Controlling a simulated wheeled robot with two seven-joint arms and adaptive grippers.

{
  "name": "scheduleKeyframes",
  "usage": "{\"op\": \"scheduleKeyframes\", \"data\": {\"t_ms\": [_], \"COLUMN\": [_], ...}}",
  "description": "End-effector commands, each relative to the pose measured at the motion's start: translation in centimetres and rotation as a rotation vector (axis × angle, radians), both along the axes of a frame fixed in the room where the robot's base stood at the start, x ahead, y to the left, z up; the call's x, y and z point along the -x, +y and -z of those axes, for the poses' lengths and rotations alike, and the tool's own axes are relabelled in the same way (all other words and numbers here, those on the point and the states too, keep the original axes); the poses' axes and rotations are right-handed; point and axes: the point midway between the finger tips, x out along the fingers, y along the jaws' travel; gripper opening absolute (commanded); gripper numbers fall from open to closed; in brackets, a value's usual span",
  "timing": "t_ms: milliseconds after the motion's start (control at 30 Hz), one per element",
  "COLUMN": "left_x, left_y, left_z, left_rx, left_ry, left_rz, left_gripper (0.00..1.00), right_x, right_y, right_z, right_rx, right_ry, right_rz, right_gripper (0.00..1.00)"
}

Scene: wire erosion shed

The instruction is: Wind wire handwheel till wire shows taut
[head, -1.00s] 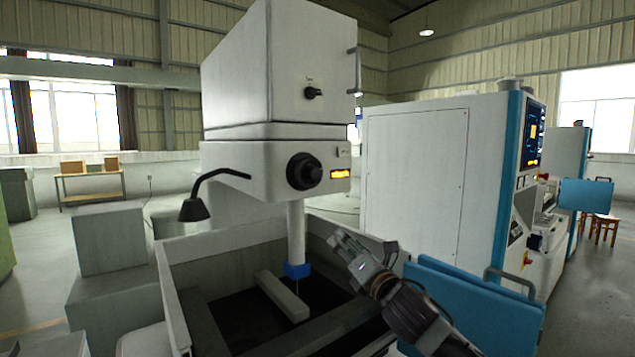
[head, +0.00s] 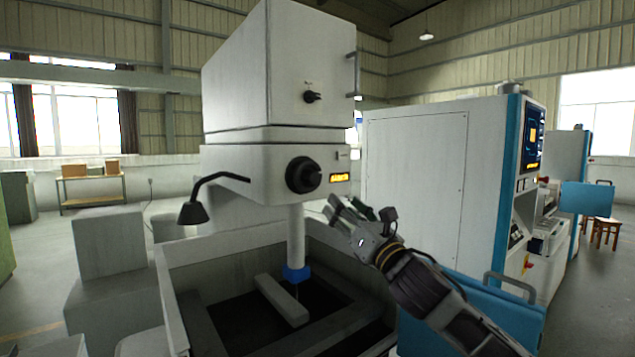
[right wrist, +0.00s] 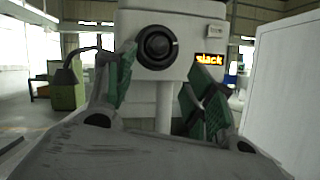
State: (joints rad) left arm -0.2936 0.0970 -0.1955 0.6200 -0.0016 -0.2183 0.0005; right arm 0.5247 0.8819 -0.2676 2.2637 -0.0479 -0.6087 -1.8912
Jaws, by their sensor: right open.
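The black wire handwheel (head: 303,175) sits on the front of the white machine head. In the right wrist view the handwheel (right wrist: 157,47) is ahead, above and between the fingers. A small orange display (head: 340,178) to its right reads "slack" in the right wrist view (right wrist: 209,59). My right gripper (head: 345,211) is open and empty, below and to the right of the handwheel, apart from it. Its green-padded fingers (right wrist: 157,90) are spread in the right wrist view. A white column with a blue collar (head: 296,273) hangs below the head. My left gripper is not in view.
A black lamp on a bent arm (head: 194,211) juts out left of the handwheel. A smaller black knob (head: 312,97) is higher on the machine. The open tank (head: 215,262) lies below. A white cabinet (head: 415,180) stands to the right, with a blue door panel (head: 500,310) in front.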

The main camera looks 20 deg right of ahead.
Motion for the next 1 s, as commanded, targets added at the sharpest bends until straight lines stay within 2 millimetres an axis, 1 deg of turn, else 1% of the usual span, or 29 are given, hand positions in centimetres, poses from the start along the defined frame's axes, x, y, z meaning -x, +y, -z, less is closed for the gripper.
{"op": "scheduleKeyframes", "data": {"t_ms": [267, 667, 1000], "left_x": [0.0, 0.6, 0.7], "left_y": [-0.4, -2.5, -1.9], "left_z": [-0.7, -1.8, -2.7], "left_rx": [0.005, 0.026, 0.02], "left_ry": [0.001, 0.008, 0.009], "left_rz": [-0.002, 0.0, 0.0], "left_gripper": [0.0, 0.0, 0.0], "right_x": [-1.6, -5.1, -8.2], "right_y": [0.4, 1.2, 2.0], "right_z": [-0.9, -2.3, -3.6], "right_rx": [-0.003, -0.003, -0.005], "right_ry": [-0.001, 0.0, 0.0], "right_rz": [-0.001, 0.0, -0.002], "right_gripper": [0.54, 0.54, 0.54]}}
